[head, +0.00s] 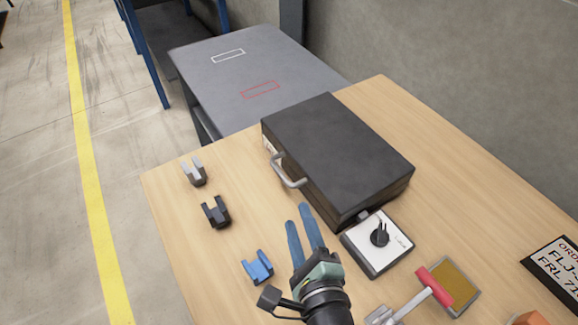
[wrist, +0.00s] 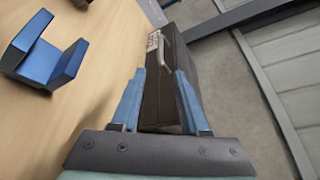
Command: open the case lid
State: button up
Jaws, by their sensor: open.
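The black case (head: 335,145) lies shut on the wooden table, with a light grey handle (head: 287,172) on its left-front side. In the wrist view the case (wrist: 165,100) shows between and beyond the fingers, with its handle (wrist: 167,50) and a pale label (wrist: 154,40) near the top. My gripper (head: 301,228) is open and empty, with two blue fingers. In the head view it is in front of the case's near corner, below the handle. In the wrist view its fingertips (wrist: 160,72) show on either side of the case's front; I cannot tell whether they touch it.
Grey, dark and blue U-shaped blocks (head: 194,172) (head: 216,212) (head: 257,267) stand left of my gripper. A white box with a black knob (head: 378,240) sits close by the case's near end. A grey table (head: 240,75) stands behind.

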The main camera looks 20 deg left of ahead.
aim_at(285, 178)
jog(key=x, duration=1.2)
jog(key=shift+w+a, duration=0.1)
jog(key=shift+a, duration=0.05)
jog(key=shift+c, duration=0.3)
grip_shut()
dwell(0.7)
